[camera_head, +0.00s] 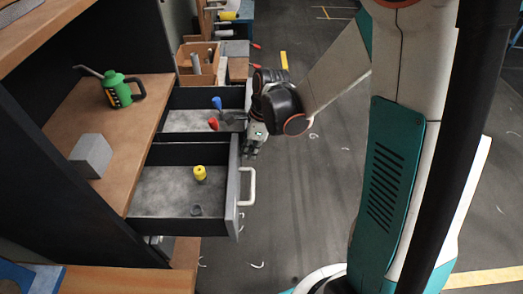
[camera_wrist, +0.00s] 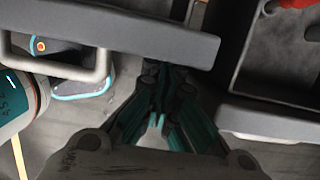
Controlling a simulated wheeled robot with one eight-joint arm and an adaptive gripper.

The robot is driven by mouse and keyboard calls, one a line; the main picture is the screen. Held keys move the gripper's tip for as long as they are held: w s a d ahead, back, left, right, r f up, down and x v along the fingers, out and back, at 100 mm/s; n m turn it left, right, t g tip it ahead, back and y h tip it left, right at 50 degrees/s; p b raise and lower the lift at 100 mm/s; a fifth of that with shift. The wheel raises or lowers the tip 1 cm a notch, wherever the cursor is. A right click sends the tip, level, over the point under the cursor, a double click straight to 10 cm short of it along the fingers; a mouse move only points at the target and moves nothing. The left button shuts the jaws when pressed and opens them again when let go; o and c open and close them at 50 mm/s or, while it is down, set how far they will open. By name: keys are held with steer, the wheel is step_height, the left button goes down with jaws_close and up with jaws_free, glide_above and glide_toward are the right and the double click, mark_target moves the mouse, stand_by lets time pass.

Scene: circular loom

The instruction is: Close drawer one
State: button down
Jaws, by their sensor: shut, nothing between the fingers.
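Two drawers stand open, side by side in the head view. The near drawer (camera_head: 150,205) is pulled out far, with a pale bar handle (camera_head: 247,186) on its grey front. That front and its handle (camera_wrist: 105,68) show at the upper left of the wrist view. The far drawer (camera_head: 165,121) is also open, and its edge (camera_wrist: 262,118) shows at the right of the wrist view. I cannot tell which is drawer one. My gripper (camera_head: 252,148) is shut and empty beside the near drawer's far front corner, its fingers (camera_wrist: 163,100) pointing at the gap between drawers. Contact is unclear.
A yellow item (camera_head: 199,173) and a small dark ring (camera_head: 196,210) lie in the near drawer. Blue- and red-handled tools (camera_head: 216,103) are in the far drawer. A green oil can (camera_head: 121,90) and grey block (camera_head: 91,155) stand on the shelf. Floor to the right is mostly open.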

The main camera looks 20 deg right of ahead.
steer(key=w+a, duration=0.2)
steer(key=a, duration=0.5)
steer(key=w+a, duration=0.3)
steer(key=a, duration=0.4)
steer(key=w+a, duration=0.2)
steer(key=a, duration=0.5)
steer(key=shift+w+a+b, duration=0.2)
steer(key=shift+w+b, duration=0.2)
steer(key=shift+d, duration=0.1)
